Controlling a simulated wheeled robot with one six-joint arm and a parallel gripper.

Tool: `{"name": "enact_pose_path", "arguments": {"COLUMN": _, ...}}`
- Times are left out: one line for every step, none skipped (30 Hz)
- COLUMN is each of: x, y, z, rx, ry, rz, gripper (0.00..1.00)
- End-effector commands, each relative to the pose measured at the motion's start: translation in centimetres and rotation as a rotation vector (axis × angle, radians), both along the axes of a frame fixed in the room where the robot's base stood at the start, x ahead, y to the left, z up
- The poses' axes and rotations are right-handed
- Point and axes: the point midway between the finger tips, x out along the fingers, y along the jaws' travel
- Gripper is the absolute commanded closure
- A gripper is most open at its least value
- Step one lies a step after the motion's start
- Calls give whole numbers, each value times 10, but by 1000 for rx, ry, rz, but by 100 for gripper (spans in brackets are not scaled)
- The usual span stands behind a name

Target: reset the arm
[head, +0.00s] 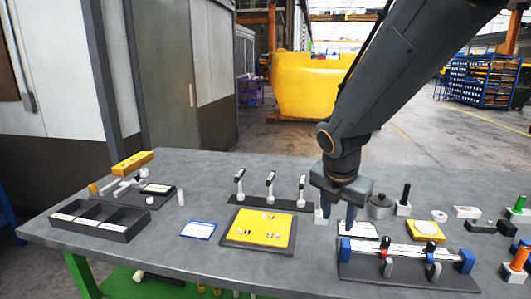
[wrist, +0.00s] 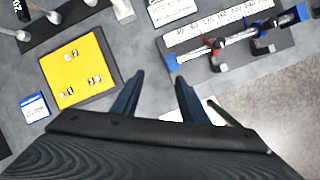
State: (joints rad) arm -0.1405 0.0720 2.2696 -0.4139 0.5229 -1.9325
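My gripper (head: 337,218) points down over the grey table (head: 185,262), between the yellow board and the ruled fixture. In the wrist view my gripper (wrist: 158,82) has its two dark blue fingers spread apart with only bare table between them, so it is open and empty. My dark arm reaches in from the top right of the head view. Whether the fingertips touch the table cannot be told.
A yellow board (head: 260,229) with small parts lies left of my gripper. A fixture with blue ends (head: 405,263) stands right and in front. A black bin (head: 100,219) and a yellow block (head: 132,163) are at left. Black-handled and orange-handled tools stand at right.

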Motion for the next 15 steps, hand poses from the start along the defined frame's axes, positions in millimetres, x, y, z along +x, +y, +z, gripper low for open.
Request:
{"name": "enact_pose_path", "arguments": {"x": -4, "y": -1, "z": -3, "rx": 19, "ry": -1, "rz": -47, "gripper": 60}}
{"name": "enact_pose_path", "arguments": {"x": -6, "y": -2, "z": -4, "rx": 33, "ry": -2, "rz": -78, "gripper": 60}}
{"name": "enact_pose_path", "arguments": {"x": -9, "y": -2, "z": -7, "rx": 51, "ry": -3, "rz": -125, "gripper": 60}}
{"name": "enact_pose_path", "arguments": {"x": -11, "y": -3, "z": -8, "rx": 65, "ry": -4, "rz": -161, "gripper": 60}}
{"name": "enact_pose_path", "arguments": {"x": -13, "y": -3, "z": -10, "rx": 80, "ry": -6, "rz": -199, "gripper": 60}}
{"name": "enact_pose_path", "arguments": {"x": -17, "y": -4, "z": -12, "rx": 101, "ry": -8, "rz": -253, "gripper": 60}}
{"name": "enact_pose_path", "arguments": {"x": -20, "y": -5, "z": -15, "rx": 119, "ry": -9, "rz": -299, "gripper": 60}}
{"name": "enact_pose_path", "arguments": {"x": -23, "y": -5, "z": -17, "rx": 137, "ry": -10, "rz": -346, "gripper": 60}}
{"name": "enact_pose_path", "arguments": {"x": -27, "y": -6, "z": -20, "rx": 163, "ry": -12, "rz": -417, "gripper": 60}}
{"name": "enact_pose_path", "arguments": {"x": -31, "y": -7, "z": -22, "rx": 184, "ry": -14, "rz": -476, "gripper": 60}}
{"name": "enact_pose_path", "arguments": {"x": -35, "y": -7, "z": -25, "rx": 207, "ry": -16, "rz": -538, "gripper": 60}}
{"name": "enact_pose_path", "arguments": {"x": -41, "y": -8, "z": -29, "rx": 240, "ry": -18, "rz": -635, "gripper": 60}}
{"name": "enact_pose_path", "arguments": {"x": -46, "y": -9, "z": -32, "rx": 266, "ry": -20, "rz": -713, "gripper": 60}}
{"name": "enact_pose_path", "arguments": {"x": -51, "y": -10, "z": -36, "rx": 292, "ry": -22, "rz": -796, "gripper": 60}}
{"name": "enact_pose_path", "arguments": {"x": -58, "y": -11, "z": -40, "rx": 325, "ry": -25, "rz": -906, "gripper": 60}}
